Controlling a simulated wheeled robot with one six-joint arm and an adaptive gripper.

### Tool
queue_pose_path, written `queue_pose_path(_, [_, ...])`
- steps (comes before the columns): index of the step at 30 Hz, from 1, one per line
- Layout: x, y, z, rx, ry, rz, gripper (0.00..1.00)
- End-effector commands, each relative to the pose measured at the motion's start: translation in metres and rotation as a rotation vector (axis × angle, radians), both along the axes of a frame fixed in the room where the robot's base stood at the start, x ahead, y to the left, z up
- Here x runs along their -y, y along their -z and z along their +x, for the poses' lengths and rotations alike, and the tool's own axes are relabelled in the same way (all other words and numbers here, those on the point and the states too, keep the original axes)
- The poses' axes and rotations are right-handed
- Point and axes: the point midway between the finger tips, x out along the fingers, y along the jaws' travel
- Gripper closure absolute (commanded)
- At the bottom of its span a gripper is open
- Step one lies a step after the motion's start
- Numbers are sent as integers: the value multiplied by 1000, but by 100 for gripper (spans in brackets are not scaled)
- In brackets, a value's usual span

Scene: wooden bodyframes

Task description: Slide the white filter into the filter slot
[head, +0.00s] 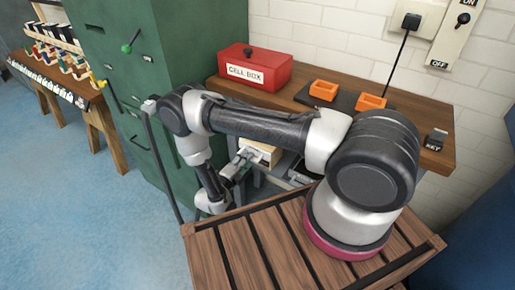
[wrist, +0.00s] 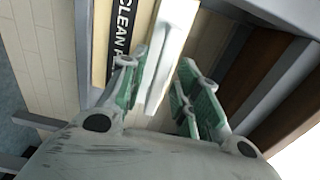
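My gripper (wrist: 163,62) is open in the wrist view, with green pads on its two fingers. A white flat piece, seemingly the white filter (wrist: 172,45), stands between the fingers. It is close to the left finger, with a gap to the right one; I cannot tell if it touches the left pad. It is beside a cream box wall with a black "CLEAN F..." label (wrist: 122,30), the rest of the lettering hidden. In the head view my gripper (head: 238,168) is low beside a pale wooden box (head: 262,152) at the bench. I cannot make out the filter slot.
A wooden bench (head: 437,158) along the wall carries a red cell box (head: 256,70), orange blocks (head: 323,90) and a key switch (head: 435,139). A tall green cabinet (head: 165,50) stands at left. Dark brown boards and grey rails lie right of my gripper in the wrist view.

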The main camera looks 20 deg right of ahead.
Motion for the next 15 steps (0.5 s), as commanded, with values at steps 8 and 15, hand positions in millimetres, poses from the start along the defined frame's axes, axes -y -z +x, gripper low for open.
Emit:
queue_pose_path(8, [0, 0, 0, 0, 0, 0, 100])
queue_pose_path(15, [0, 0, 0, 0, 0, 0, 100])
